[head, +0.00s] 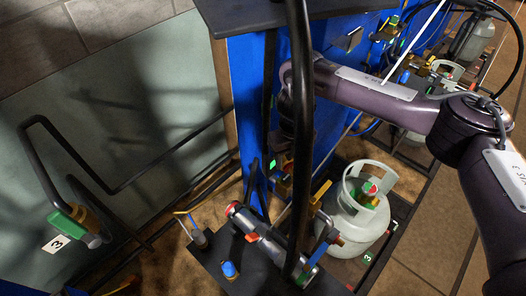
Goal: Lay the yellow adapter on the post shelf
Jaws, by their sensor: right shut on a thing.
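My right gripper (282,145) points down in front of the blue panel, partly hidden behind a thick black upright tube. The post shelf seems to be the dark plate (215,262) at the bottom centre, below the gripper. A blue cap (230,270) and a grey and red tool (258,236) are on it. My left gripper is not in view.
A pale gas cylinder (352,222) stands right of the dark plate. A black bent tube with a green and brass fitting (75,222) is at left. A dark upper plate (265,14) overhangs at the top. The thick black tube (301,150) runs close to my gripper.

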